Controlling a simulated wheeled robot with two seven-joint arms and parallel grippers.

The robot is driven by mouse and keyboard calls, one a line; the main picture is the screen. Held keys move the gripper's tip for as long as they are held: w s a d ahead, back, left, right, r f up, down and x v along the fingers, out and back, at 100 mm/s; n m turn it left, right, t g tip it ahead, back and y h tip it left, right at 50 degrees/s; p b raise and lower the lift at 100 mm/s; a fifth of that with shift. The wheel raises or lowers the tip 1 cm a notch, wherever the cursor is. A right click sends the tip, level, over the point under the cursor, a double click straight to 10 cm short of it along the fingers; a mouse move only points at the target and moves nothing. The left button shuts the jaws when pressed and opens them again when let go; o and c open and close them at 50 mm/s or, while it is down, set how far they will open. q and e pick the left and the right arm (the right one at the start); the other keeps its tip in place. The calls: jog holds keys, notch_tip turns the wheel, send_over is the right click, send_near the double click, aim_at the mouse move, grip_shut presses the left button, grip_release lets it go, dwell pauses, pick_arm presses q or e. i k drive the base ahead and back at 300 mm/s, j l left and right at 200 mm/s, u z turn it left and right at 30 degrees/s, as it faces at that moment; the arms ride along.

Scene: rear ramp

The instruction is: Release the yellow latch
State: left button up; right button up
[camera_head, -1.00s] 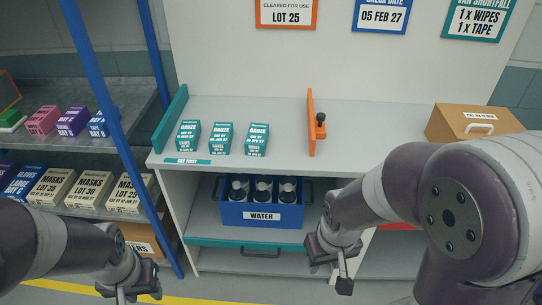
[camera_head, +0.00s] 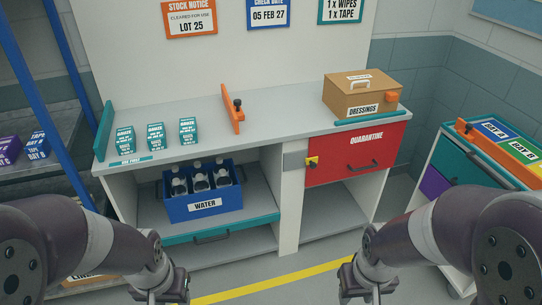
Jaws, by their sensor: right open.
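The yellow latch (camera_head: 311,162) is a small yellow piece with a dark knob at the left edge of the red quarantine door (camera_head: 356,155), beside a grey plate (camera_head: 293,160). The door looks closed and has a dark handle (camera_head: 364,167). My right gripper (camera_head: 360,298) is open at the bottom of the view, below the door and apart from the latch. My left gripper (camera_head: 160,298) is at the bottom left, away from the latch; its fingers are cut off by the frame edge and I cannot tell its opening.
A blue water crate (camera_head: 203,206) with bottles sits on the shelf left of the door. A cardboard dressings box (camera_head: 361,94) stands on the counter (camera_head: 275,115) above. A cart (camera_head: 478,170) stands at the right. Floor with a yellow line (camera_head: 270,284) lies in front.

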aim_at(312, 161)
jog(key=i+l+z, duration=0.1)
jog(key=i+l, duration=0.95)
jog(key=i, duration=0.1)
